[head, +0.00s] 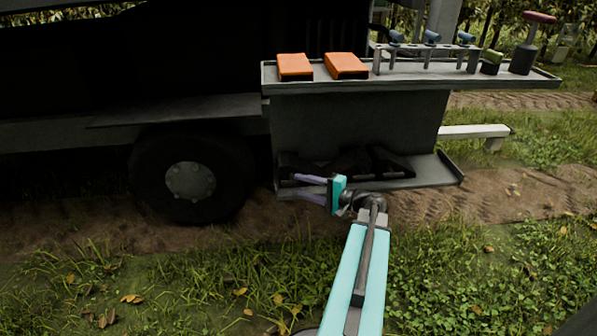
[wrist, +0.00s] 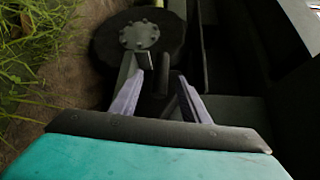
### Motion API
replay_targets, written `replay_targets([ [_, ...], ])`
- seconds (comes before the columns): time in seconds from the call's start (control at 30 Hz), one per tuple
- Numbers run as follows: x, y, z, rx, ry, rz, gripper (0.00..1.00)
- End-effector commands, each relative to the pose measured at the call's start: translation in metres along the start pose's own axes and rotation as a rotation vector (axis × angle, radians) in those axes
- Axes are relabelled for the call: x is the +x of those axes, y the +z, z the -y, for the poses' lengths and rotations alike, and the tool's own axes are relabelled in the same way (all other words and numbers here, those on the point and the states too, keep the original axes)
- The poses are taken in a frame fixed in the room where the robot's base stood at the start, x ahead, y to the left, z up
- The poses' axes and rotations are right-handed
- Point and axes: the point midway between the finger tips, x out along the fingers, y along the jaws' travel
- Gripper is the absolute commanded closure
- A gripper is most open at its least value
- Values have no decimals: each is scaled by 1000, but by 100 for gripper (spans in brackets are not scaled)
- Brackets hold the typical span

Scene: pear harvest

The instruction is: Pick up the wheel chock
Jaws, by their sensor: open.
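Black, wedge-like shapes, which look like the wheel chock and something beside it, lie on the lower shelf; the clearest wedge (head: 392,162) is at the right of the group. Their outlines merge in the shade. My gripper (head: 298,186) is at the front left edge of that shelf, its pale fingers pointing left toward the wheel. In the wrist view my gripper (wrist: 160,78) is open, with a dark upright piece showing between or beyond the fingertips. I cannot tell whether it is part of a chock or whether the fingers touch it.
The lower shelf (head: 432,178) has a raised right end. Above it, an upper shelf (head: 535,82) carries two orange blocks (head: 295,67), a rack with blue-topped tools (head: 428,52) and small items. A large wheel (head: 190,181) stands left. Grass in front is clear.

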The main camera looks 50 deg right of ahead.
Motion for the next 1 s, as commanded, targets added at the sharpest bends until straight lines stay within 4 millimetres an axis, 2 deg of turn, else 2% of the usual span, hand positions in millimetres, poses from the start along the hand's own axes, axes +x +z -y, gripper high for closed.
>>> replay_targets([
  [0.4, 40, 3, 0, 0, 0, 1, 58],
  [1.0, 42, 3, 1, 1, 0, 0, 58],
])
